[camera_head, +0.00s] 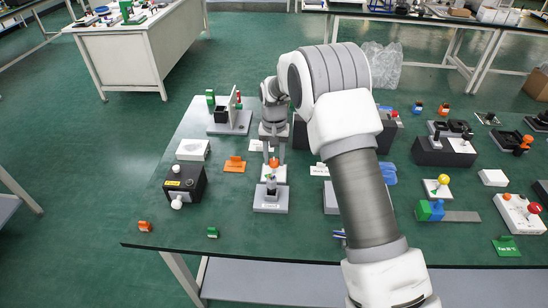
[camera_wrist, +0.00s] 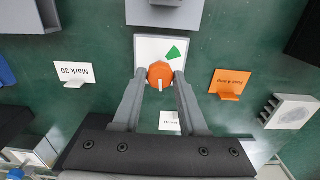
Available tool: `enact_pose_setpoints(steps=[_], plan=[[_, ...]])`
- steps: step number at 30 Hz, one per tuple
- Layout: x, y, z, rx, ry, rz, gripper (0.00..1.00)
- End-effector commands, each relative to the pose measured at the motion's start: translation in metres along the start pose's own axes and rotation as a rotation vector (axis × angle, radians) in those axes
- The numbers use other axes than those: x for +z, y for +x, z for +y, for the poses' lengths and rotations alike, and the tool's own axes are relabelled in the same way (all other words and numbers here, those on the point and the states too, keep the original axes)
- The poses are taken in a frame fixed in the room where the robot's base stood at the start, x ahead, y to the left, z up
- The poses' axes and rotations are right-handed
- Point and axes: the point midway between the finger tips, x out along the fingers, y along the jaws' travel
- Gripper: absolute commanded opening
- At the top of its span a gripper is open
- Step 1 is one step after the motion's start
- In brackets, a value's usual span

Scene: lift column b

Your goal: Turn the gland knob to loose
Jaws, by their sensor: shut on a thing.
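The orange knob (camera_wrist: 160,73), seemingly the gland knob, sits on a white plate (camera_wrist: 146,46) with a green wedge mark. A short white pointer on the knob points down in the wrist view, away from the green wedge, which lies up and to the right. My gripper (camera_wrist: 160,76) is shut on the knob, one finger on each side. In the head view the knob (camera_head: 274,163) shows under my gripper (camera_head: 273,158), which points down; the fingertips are small and partly hidden there.
A grey fixture (camera_head: 270,205) stands just in front of the knob. An orange card (camera_head: 234,165) stands to the left, and a black box (camera_head: 185,183) with a white knob farther left. A white "Mark 30" card (camera_wrist: 74,72) is near the knob.

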Motion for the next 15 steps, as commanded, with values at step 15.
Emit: enact_pose_setpoints(steps=[15], plan=[[-0.0009, -0.0011, -0.0005, -0.001, 0.154, 0.003, 0.00]])
